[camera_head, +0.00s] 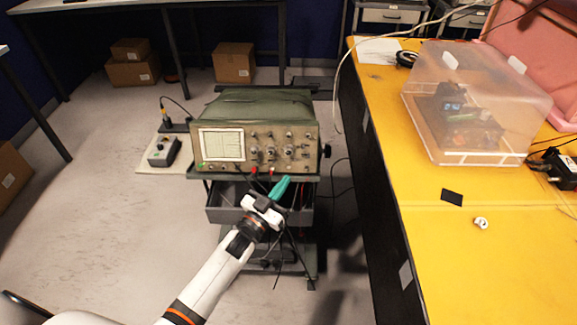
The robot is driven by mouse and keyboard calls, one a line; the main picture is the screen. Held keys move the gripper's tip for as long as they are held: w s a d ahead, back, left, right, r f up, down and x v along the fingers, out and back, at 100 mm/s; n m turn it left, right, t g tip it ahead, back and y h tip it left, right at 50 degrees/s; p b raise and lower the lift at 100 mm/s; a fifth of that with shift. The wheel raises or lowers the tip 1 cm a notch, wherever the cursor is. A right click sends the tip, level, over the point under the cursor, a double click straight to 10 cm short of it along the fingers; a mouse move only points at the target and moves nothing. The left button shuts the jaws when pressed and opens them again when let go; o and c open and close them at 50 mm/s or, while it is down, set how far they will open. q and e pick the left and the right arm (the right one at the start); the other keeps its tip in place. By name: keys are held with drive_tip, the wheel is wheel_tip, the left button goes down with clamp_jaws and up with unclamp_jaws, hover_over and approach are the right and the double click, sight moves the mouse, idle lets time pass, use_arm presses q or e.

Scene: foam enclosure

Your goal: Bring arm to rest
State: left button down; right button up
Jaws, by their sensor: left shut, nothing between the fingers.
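My left arm reaches up from the bottom left in the head view. Its gripper (281,187) has green fingertips, which are shut with nothing between them. The fingertips are in front of an oscilloscope (222,172) with a green cover, just below its row of knobs. I cannot tell whether they touch the trolley or the cables there. My right gripper is not in the view.
The oscilloscope stands on a grey trolley (222,215) with cables hanging below. A small control box (163,151) sits at its left. A yellow table (440,240) on the right bears a clear plastic box (470,90). The floor at left is open.

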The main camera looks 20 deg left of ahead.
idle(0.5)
use_arm(q)
drive_tip(key=s+a+f+n+g+y, duration=0.15)
drive_tip(key=s+f+g, duration=0.4)
drive_tip(key=f, duration=0.95)
drive_tip(key=s+a+f+g+y, duration=0.25)
drive_tip(key=s+f, duration=0.65)
drive_tip(key=f, duration=0.5)
drive_tip(key=s+f+g, duration=0.3)
drive_tip(key=s+f, duration=0.2)
drive_tip(key=s, duration=0.6)
drive_tip(key=s+a+f+g+y, duration=0.1)
drive_tip(key=s+f+g, duration=0.3)
drive_tip(key=s, duration=0.8)
drive_tip(key=s+f+g+y, duration=0.1)
drive_tip(key=s+f+g, duration=0.2)
drive_tip(key=s+f, duration=0.4)
drive_tip(key=s, duration=0.4)
drive_tip(key=shift+s+a+f+g, duration=0.25)
drive_tip(key=shift+s+f+g, duration=0.1)
drive_tip(key=shift+g, duration=0.05)
drive_tip(key=shift+w, duration=0.1)
